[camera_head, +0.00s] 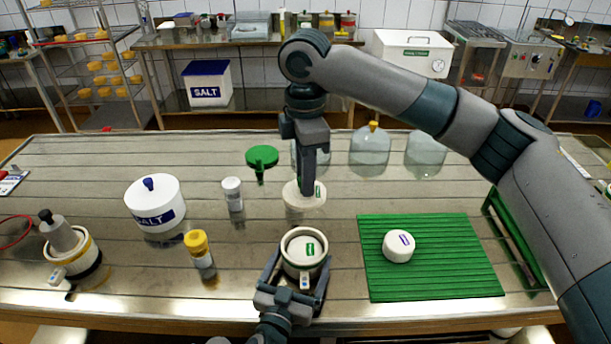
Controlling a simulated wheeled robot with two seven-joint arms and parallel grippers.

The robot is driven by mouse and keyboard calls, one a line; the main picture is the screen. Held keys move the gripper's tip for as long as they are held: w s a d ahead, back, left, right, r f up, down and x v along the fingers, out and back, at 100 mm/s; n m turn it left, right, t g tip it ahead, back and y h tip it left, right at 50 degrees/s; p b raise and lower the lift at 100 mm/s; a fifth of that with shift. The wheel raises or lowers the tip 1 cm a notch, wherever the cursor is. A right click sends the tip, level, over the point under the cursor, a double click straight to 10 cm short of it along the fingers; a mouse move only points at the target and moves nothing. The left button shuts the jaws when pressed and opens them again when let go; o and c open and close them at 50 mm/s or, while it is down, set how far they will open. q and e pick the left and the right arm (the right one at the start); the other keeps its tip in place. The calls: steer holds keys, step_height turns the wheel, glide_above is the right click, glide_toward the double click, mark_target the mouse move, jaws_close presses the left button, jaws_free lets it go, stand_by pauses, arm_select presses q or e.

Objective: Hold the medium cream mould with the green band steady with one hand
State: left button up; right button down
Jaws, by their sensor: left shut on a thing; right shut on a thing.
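The medium cream mould (289,264) stands near the table's front edge, with a small white tag on its front. A white round piece with a green label (304,248) sits inside it. My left gripper (299,272) comes from the front edge, with its fingers on either side of the mould, and is shut on it. Its green band is not clearly visible. My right gripper (308,187) is shut on a cream disc with a green mark (298,203), behind the mould and apart from it. The gripper hides part of the disc.
A green ribbed mat (430,275) with a small white cheese (398,246) lies to the right. A salt pot (154,205), white jar (232,194), yellow-capped jar (199,250) and another mould (75,252) stand left. A green funnel-like piece (262,157) and glass domes (370,150) are behind.

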arm_select(q)
steer(key=o, duration=1)
steer(key=shift+s, duration=0.1)
steer(key=v, duration=1.1)
steer(key=shift+s+a, duration=0.15)
steer(key=shift+s, duration=0.2)
